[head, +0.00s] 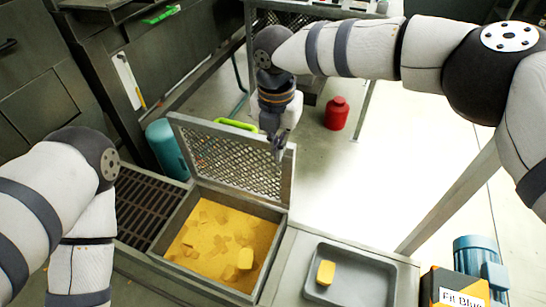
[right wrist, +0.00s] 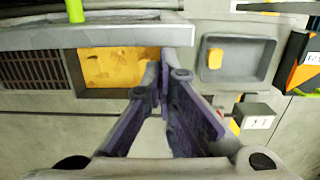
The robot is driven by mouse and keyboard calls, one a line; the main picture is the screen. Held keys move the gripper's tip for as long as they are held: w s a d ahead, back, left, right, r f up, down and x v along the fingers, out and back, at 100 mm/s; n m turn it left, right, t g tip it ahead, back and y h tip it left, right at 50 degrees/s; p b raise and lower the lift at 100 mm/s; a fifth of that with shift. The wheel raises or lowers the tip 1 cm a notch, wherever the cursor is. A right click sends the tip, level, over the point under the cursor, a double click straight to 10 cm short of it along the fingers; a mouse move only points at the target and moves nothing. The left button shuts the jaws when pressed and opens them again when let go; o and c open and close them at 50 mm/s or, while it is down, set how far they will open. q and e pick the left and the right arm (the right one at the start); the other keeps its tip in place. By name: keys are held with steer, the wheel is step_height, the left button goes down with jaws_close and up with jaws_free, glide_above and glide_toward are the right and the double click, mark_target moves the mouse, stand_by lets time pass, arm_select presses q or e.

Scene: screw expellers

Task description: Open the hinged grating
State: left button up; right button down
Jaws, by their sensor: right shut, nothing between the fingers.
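The hinged grating (head: 225,160), a grey-framed mesh panel, stands raised and tilted at the back edge of the bin (head: 195,268) in the head view. The bin's opening is uncovered and shows yellow material (head: 215,235) with loose chunks. A green handle (head: 236,125) shows at the grating's top edge. My right gripper (head: 277,158) is shut and empty, pointing down in front of the grating's right part; whether it touches the grating I cannot tell. In the right wrist view its fingers (right wrist: 166,62) meet near the yellow material (right wrist: 118,68). My left gripper is out of view.
A slotted grate (head: 148,205) lies left of the bin. A grey tray (head: 375,285) with a yellow block (head: 325,272) is to the right. A teal cylinder (head: 167,148) stands behind left, a red bottle (head: 337,113) on the floor behind. A blue motor (head: 475,258) is at far right.

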steer(key=shift+w+d+r+b, duration=0.1)
steer(key=shift+w+d+b, duration=0.1)
steer(key=shift+w, duration=0.4)
steer(key=shift+w+d+r+b, duration=0.1)
steer(key=shift+w+d+b, duration=0.1)
steer(key=shift+w, duration=0.35)
